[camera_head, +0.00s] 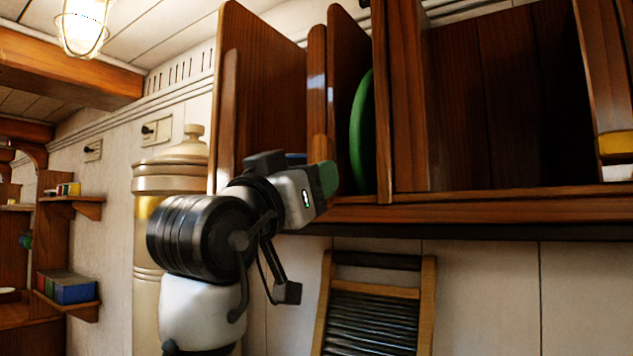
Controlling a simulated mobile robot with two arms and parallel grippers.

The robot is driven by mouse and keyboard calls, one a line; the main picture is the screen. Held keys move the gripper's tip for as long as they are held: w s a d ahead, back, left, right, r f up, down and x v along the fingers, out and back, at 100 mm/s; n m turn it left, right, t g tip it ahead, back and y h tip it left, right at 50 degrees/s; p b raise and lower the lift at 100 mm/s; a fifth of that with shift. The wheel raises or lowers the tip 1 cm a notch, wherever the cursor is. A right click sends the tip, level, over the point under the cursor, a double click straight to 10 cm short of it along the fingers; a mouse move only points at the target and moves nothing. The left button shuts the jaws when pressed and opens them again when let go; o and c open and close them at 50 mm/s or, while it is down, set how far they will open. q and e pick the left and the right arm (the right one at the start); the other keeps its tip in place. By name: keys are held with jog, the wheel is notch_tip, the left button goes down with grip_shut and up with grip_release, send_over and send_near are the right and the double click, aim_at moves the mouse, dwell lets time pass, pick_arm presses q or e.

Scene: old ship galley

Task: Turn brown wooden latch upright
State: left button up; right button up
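A narrow brown wooden piece with a rounded top (317,75) stands upright at the front of the open cabinet, left of a green plate. It may be the latch; I cannot tell for sure. My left gripper (327,179) is at the cabinet's lower left, with a green fingertip at or just in front of this piece's lower end. Contact is unclear. The gripper's body hides the cabinet's lower left corner, and its finger gap is not clear. My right gripper is not in view.
The green plate (361,135) stands on edge in a cabinet slot. The cabinet's bottom ledge (480,212) runs right. A washboard (375,310) is below it. A cream canister (148,255) stands behind my arm, and small shelves (75,203) are at far left.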

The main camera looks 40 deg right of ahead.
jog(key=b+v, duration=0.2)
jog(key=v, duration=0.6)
